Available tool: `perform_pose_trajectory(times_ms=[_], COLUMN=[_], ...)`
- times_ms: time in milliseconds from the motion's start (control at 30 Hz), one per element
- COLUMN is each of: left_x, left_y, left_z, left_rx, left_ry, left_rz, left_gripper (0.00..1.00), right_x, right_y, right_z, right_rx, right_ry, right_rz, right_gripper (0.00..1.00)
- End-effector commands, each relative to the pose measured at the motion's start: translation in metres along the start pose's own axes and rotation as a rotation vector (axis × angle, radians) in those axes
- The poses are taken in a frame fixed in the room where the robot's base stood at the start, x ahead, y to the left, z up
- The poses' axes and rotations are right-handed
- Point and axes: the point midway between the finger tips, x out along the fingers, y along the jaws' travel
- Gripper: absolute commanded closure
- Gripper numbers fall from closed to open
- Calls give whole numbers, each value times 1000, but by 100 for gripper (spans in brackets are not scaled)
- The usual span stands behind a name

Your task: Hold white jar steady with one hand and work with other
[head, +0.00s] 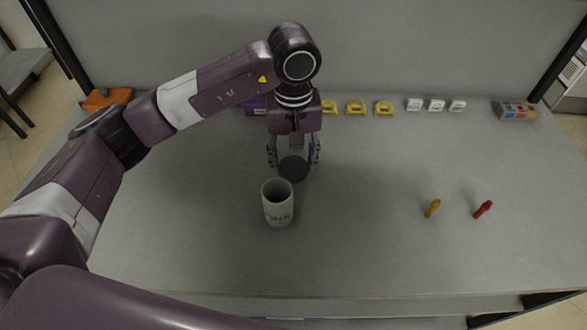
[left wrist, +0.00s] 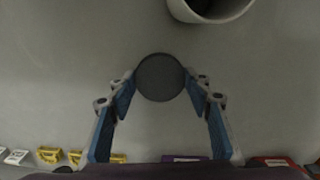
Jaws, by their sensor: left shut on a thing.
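A white jar (head: 277,211) with dark lettering stands upright and open on the grey worktop. Its rim also shows at the top of the left wrist view (left wrist: 212,15). My left gripper (head: 293,165) is just behind the jar, apart from it, and points down. It is shut on a round dark grey lid (left wrist: 161,78), whose edges lie between the blue-padded fingertips. In the head view the lid (head: 293,168) is behind the jar's rim; I cannot tell its exact height above the worktop. My right gripper is not in view.
A yellow item (head: 433,208) and a red item (head: 483,209) lie to the right. Yellow tape-measure-like items (head: 356,108), white boxes (head: 436,104), a multicoloured box (head: 516,110) and an orange item (head: 107,98) line the back.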

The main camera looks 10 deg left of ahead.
Motion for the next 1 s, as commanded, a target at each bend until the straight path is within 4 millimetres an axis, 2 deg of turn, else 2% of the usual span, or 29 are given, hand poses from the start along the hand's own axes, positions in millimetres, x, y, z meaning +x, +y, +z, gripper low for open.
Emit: perform_pose_trajectory(times_ms=[167, 300, 500, 700, 1000], left_x=[-46, -92, -135, -161, -172], left_y=[2, 1, 0, 0, 0], left_z=[-2, -1, -1, 0, 0], left_rx=[1, 1, -2, -1, 0], left_ry=[8, 8, 5, 2, -1], left_rz=[5, 4, 1, 0, 0], left_gripper=[64, 64, 64, 64, 64], right_x=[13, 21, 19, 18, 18], right_y=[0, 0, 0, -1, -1], right_z=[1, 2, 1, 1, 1], right_rx=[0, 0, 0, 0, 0], right_ry=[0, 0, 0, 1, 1], right_rz=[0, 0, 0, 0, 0], right_gripper=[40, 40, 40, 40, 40])
